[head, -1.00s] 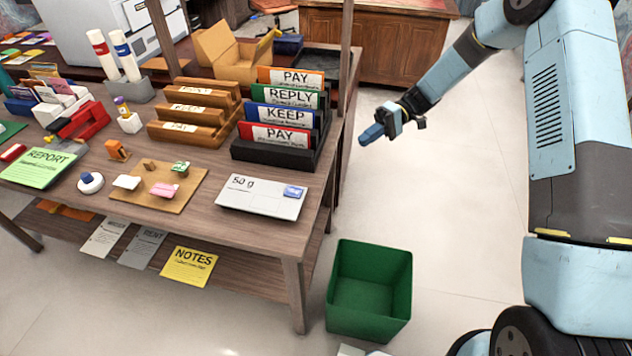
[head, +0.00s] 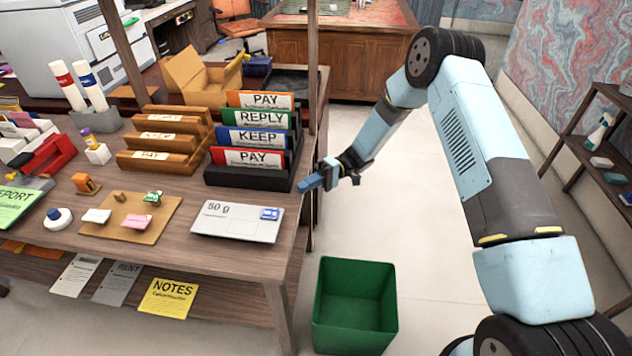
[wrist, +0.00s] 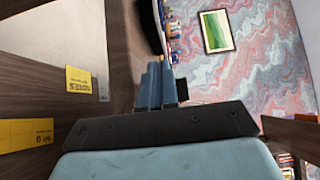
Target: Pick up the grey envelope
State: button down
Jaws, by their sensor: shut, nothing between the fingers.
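A grey sheet or envelope marked RENT (head: 117,284) hangs over the front edge of the lower shelf, between a white sheet (head: 76,274) and a yellow one marked NOTES (head: 168,298). A pale grey flat piece marked 50 g (head: 238,221), with a blue patch, lies on the desk top near its right end. I cannot tell if it is an envelope or a scale. My gripper (head: 311,184) is shut and empty, beside the desk's right edge, near the black rack and apart from both grey pieces. Its closed fingers also show in the wrist view (wrist: 155,87).
A black rack (head: 247,178) with coloured folders stands near the desk's right end, beside a wooden post (head: 311,70). A green bin (head: 355,310) stands on the floor below my gripper. Open floor (head: 430,200) lies right of the desk.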

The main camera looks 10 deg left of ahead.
aim_at(291, 215)
jog(key=x, duration=0.4)
jog(key=shift+s+a, duration=0.25)
jog(key=shift+s, duration=0.1)
jog(key=s, duration=0.3)
jog(key=shift+d, duration=0.3)
jog(key=shift+s, duration=0.3)
jog(key=shift+s+d, duration=0.1)
jog(key=shift+s+d, duration=0.1)
jog(key=shift+s, duration=0.9)
